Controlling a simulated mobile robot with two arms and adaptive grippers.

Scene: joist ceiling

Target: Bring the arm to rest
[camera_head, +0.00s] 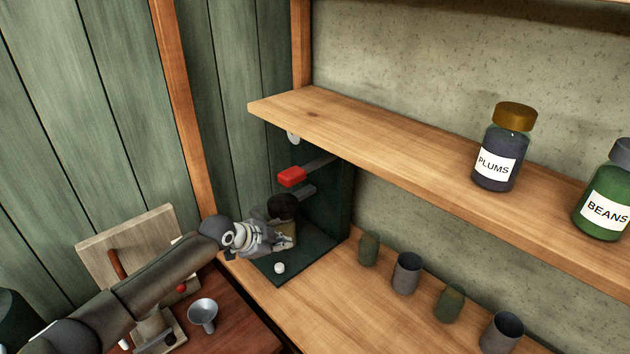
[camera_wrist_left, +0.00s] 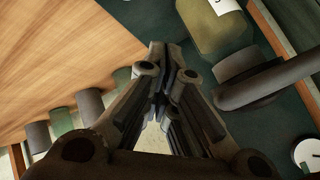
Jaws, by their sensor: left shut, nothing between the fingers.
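My left arm reaches in from the left in the head view. Its gripper (camera_head: 272,240) is at the dark green stand (camera_head: 325,200) below the shelf. In the left wrist view the fingers (camera_wrist_left: 170,62) are shut with nothing between them. An olive jar with a white label (camera_wrist_left: 212,30) is just beyond and to the right of the fingertips; I cannot tell whether they touch. In the head view the gripper partly hides this jar. My right gripper is not in view.
The stand has a red-ended lever (camera_head: 292,177) and a white knob (camera_head: 279,267). Several cups (camera_head: 407,272) line the counter to its right. Jars of plums (camera_head: 500,150) and beans (camera_head: 607,205) stand on the shelf (camera_head: 400,150). A metal funnel (camera_head: 203,313) stands on the lower left table.

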